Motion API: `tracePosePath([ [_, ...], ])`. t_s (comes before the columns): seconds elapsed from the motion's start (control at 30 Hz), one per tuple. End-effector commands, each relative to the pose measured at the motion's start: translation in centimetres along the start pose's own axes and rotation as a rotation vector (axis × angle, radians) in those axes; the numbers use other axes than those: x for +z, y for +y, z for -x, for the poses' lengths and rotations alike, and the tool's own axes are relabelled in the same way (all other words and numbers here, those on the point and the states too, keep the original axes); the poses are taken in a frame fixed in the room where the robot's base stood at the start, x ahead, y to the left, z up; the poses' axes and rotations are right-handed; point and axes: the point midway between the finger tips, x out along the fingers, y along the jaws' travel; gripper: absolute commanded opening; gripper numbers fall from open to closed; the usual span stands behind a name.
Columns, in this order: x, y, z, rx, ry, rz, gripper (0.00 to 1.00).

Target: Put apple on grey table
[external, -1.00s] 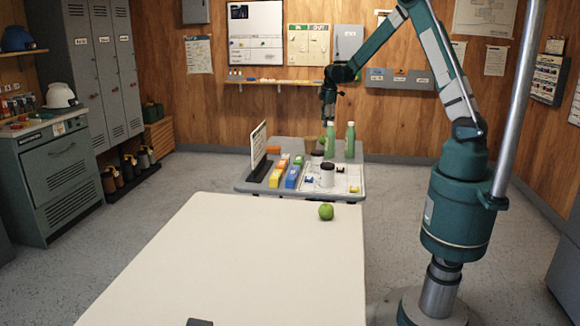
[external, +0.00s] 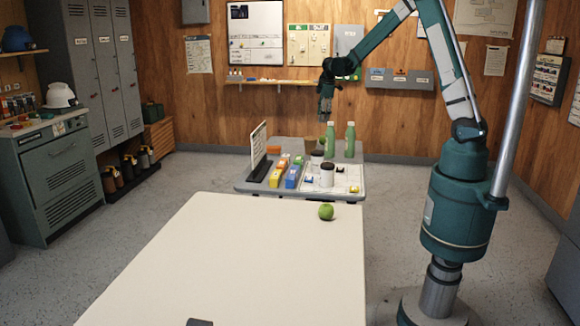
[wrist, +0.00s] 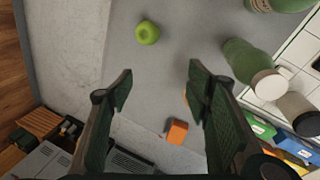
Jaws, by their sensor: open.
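A green apple (external: 326,211) sits on the cream table near its far right corner. The grey table (external: 243,186) stands just beyond. In the wrist view another green apple (wrist: 147,32) lies on the grey tabletop (wrist: 190,35), near its wall-side edge; in the external view I cannot make it out, and the bottles may hide it. My gripper (external: 325,112) hangs above the back of the grey table, pointing down. In the wrist view my gripper (wrist: 160,78) is open with nothing between its fingers, and the apple is ahead of the fingertips, up and left.
The grey table holds two green bottles (external: 330,140), dark-lidded jar (external: 327,175), upright sign (external: 258,146), coloured boxes (external: 291,177) and a white grid sheet (external: 346,180). An orange block (wrist: 177,131) lies near its edge. The cream table (external: 220,265) is mostly bare.

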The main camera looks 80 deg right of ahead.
Motion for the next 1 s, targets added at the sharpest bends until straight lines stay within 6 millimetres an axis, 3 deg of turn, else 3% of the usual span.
tracePosePath([
  [0.2, -3.4, -4.1, 5.2, 0.018, 0.038, -0.028, 0.49],
  [0.5, -6.8, -10.2, 11.7, 0.036, 0.092, -0.075, 0.49],
  [1.0, -9.9, -21.3, 20.8, 0.043, 0.192, -0.154, 0.49],
])
